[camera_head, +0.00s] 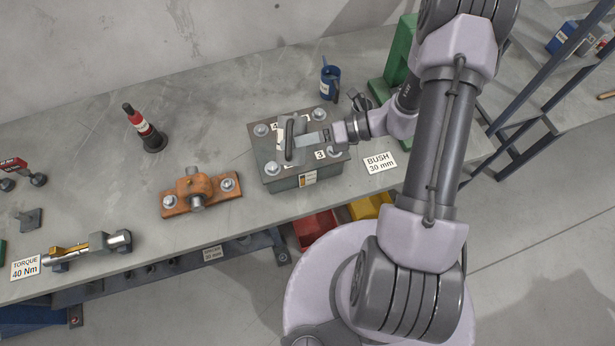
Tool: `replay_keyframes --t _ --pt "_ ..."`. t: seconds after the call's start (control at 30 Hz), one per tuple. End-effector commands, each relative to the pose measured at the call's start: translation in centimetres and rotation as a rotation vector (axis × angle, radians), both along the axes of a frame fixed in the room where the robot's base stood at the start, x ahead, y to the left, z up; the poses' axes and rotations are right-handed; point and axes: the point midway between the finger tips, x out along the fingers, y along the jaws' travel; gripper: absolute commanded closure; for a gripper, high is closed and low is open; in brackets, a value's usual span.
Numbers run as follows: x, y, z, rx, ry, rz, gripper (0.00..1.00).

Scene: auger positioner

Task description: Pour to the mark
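A blue cup-like vessel (330,82) with a handle and a pale label stands upright near the back of the bench; its fill level and any mark are too small to make out. A red and black bottle-shaped thing (145,130) with a white band stands farther left on a round black base. My gripper (290,140) is over the top of a grey-green box (283,181) with bolts near its corners and number labels. It is in front of and left of the blue vessel, apart from it. Its fingertips are not clear, so I cannot tell its opening or whether it holds anything.
An orange bracket (184,205), a brass and grey tool (85,250) and a TORQUE 40 Nm card (25,267) lie left. A BUSH 30 mm card (380,162) lies right of the box. A green upright (393,62) stands behind my arm.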

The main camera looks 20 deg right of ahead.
Motion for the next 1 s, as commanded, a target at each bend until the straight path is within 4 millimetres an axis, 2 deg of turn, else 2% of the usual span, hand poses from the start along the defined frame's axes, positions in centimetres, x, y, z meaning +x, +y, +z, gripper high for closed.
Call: replay_keyframes --t 0.77,0.87,1.0 --pt "0.1 0.0 0.2 0.006 0.013 -0.001 0.99" --pt "0.0 0.0 -0.7 -0.009 -0.024 -0.002 0.99" --pt "-0.3 0.1 -2.8 -0.068 -0.167 -0.003 0.99"
